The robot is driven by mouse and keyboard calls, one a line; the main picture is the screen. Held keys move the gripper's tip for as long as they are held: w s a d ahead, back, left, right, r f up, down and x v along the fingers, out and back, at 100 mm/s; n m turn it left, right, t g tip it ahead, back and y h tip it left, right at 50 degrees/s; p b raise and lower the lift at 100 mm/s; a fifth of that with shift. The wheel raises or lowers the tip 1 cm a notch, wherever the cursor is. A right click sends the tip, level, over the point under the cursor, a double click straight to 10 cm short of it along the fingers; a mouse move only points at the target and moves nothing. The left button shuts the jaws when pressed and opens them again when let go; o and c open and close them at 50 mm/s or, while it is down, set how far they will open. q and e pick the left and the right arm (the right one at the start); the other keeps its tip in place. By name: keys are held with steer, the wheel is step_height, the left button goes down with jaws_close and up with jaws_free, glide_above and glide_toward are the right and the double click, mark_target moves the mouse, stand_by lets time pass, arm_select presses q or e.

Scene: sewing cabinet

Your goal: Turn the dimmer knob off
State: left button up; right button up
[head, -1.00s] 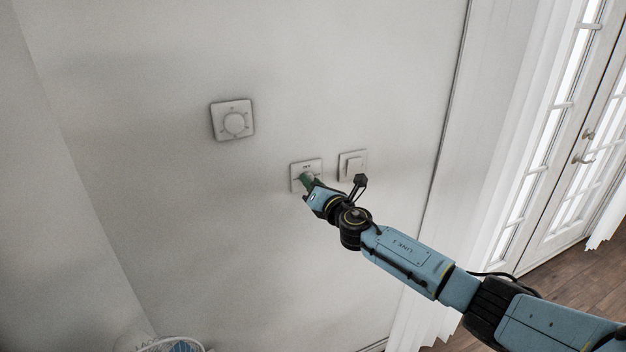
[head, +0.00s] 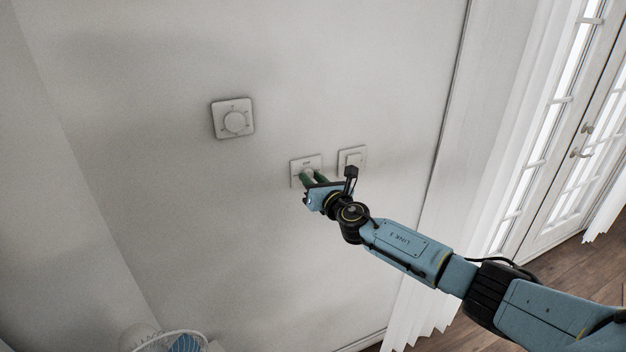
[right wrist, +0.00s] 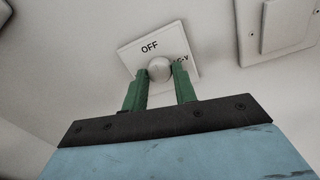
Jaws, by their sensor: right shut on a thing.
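The dimmer knob (right wrist: 159,69) is a small round pale knob on a square white wall plate (right wrist: 129,54) marked "OFF". In the head view the plate (head: 295,182) sits on the grey wall, and the knob is hard to make out among the fingers. My right gripper (head: 313,176) reaches it from the lower right. In the right wrist view its green fingers (right wrist: 161,77) stand on either side of the knob and are shut on it. More lettering beside the knob is partly covered. My left gripper is in no view.
A rocker switch (head: 346,157) is mounted just right of the dimmer plate, close to my wrist. A larger round dial (head: 234,122) is on the wall at upper left. A fan (head: 185,343) stands at the bottom. White curtains and a glazed door are at right.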

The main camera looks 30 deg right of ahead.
steer(key=o, duration=1)
steer(key=shift+c, duration=0.2)
steer(key=shift+s, duration=0.15)
steer(key=shift+s, duration=0.35)
steer(key=s, duration=1.2)
steer(key=shift+s+d, duration=0.2)
